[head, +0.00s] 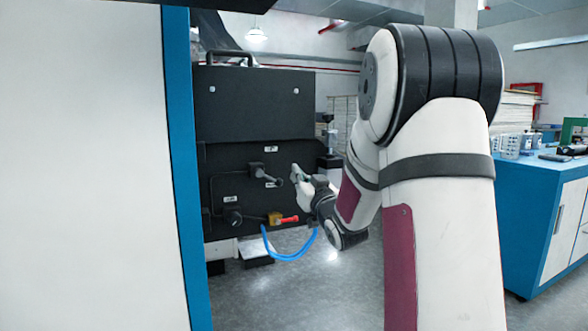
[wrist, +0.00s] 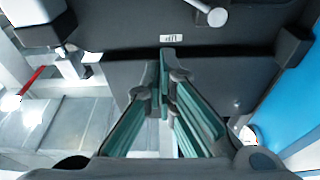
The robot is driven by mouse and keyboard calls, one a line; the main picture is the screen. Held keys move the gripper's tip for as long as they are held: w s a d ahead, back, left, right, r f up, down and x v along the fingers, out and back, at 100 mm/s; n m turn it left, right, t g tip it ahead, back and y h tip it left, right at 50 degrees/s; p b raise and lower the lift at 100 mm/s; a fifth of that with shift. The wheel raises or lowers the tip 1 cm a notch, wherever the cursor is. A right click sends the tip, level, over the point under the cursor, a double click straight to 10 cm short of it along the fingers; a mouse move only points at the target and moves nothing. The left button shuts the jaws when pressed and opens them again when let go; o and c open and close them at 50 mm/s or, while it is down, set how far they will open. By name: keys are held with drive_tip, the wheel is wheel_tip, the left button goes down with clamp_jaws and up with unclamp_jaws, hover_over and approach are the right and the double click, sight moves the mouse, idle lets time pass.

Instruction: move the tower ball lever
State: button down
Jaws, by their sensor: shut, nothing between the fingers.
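A black panel (head: 240,105) stands ahead in the head view. It carries a grey lever (head: 270,177) on a dark block. Lower down is a brass-yellow valve (head: 275,218) with a red handle (head: 290,219). I cannot tell for sure which of these is the tower ball lever. My gripper (head: 297,172) is shut and empty, just right of the grey lever and apart from it. In the wrist view my green fingers (wrist: 166,55) are together in front of the panel (wrist: 120,25). A grey rounded lever end (wrist: 217,17) shows beyond them, near a small white label (wrist: 172,38).
A black knob (head: 232,217) sits low left on the panel. A blue hose (head: 290,255) hangs below the valve. A white cabinet with a blue edge (head: 185,160) stands close on the left. A blue workbench (head: 540,200) is on the right. Grey floor (head: 310,285) is open between.

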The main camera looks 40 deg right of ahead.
drive_tip(key=shift+v, duration=2.1)
drive_tip(key=s+a+f+g+y, duration=0.1)
drive_tip(key=s+a+f+g, duration=0.2)
drive_tip(key=s+a+g, duration=0.35)
drive_tip(key=s+a+f+g+y, duration=0.1)
drive_tip(key=s+a+f+g, duration=0.25)
drive_tip(key=a, duration=0.65)
drive_tip(key=s+a+f+n+g+y, duration=0.25)
drive_tip(key=s+a+g, duration=0.35)
drive_tip(key=s, duration=0.8)
drive_tip(key=s+a+f+n+g+y, duration=0.1)
drive_tip(key=s+a+f+g+y, duration=0.15)
drive_tip(key=s+a, duration=0.9)
drive_tip(key=s+d+r+t+p, duration=0.1)
drive_tip(key=r+p, duration=1.4)
drive_tip(key=s+d+r+t+h+p, duration=0.1)
drive_tip(key=s+d+r+t+p, duration=0.1)
drive_tip(key=r+p, duration=1.3)
drive_tip(key=shift+r+p, duration=0.3)
drive_tip(key=shift+r, duration=0.35)
